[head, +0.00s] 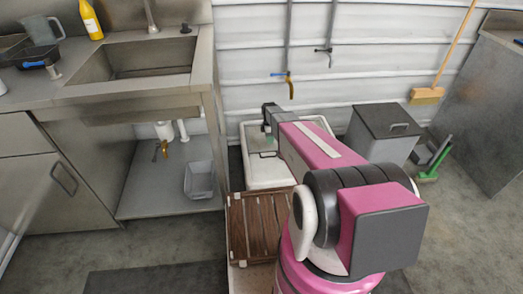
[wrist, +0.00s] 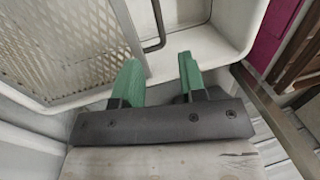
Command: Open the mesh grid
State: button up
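The mesh grid (wrist: 65,45) is a grey perforated panel at the upper left of the wrist view, lying in a white tub (wrist: 220,38). A dark bent bar, apparently its handle (wrist: 157,25), shows beside its right edge. In the head view the tub (head: 255,178) stands on the floor past my arm, which hides part of it. My gripper (wrist: 158,70) has two green fingers set apart with nothing seen between them. The fingertips are near the tub's close rim, below the handle in the picture and apart from it.
A slatted brown wooden piece (head: 258,222) lies in front of the tub. A grey lidded bin (head: 385,130) stands to its right, and a steel sink counter (head: 205,75) to its left. A broom (head: 427,95) leans on the back wall. Open floor shows at lower left.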

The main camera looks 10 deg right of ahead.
jog(key=f, duration=0.3)
jog(key=s+f, duration=0.1)
jog(key=f, duration=0.3)
jog(key=s+f, duration=0.1)
jog(key=f, duration=0.2)
jog(key=shift+a+f, duration=0.1)
jog(key=shift+f, duration=0.25)
grip_shut()
